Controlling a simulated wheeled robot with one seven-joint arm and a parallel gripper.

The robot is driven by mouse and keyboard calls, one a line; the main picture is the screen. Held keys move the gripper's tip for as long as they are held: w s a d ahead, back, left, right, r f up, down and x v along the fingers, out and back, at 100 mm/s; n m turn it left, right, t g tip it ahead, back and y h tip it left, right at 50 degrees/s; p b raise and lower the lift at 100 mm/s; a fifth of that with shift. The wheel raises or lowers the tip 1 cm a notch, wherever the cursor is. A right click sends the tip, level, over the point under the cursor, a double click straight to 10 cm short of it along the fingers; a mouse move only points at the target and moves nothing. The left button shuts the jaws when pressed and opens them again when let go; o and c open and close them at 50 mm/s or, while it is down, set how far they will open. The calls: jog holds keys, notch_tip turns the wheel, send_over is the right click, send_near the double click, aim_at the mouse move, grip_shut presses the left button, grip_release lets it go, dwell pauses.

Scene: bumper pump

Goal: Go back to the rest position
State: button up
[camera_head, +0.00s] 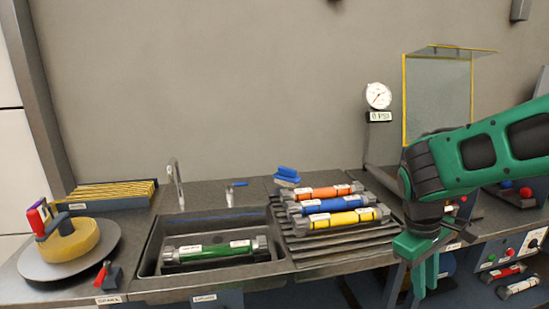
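My gripper (425,281) is green and hangs fingers-down at the lower right, in front of the counter edge and to the right of the drying rack. Its two fingers look close together, and nothing shows between them. I cannot tell whether a small gap is left. My green and black arm comes in from the right edge and hides part of the counter behind it.
A sink (215,279) holds a green cylinder (215,250). Orange (323,193), blue (325,205) and yellow (338,218) cylinders lie on a ribbed rack (335,258). A gauge (378,96) and a yellow-framed clear shield (437,95) stand behind. A round turntable (45,268) is left.

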jog(key=s+d+r+m+y, duration=0.1)
jog(key=s+d+m, duration=0.3)
jog(key=s, duration=0.4)
jog(key=s+d+r+m+y, duration=0.1)
jog(key=s+d+m+y, duration=0.1)
jog(key=s+m, duration=0.5)
jog(key=shift+s+d+r, duration=0.35)
jog(key=shift+s+d, duration=0.55)
jog(key=shift+w+f, duration=0.25)
jog(key=shift+w, duration=0.4)
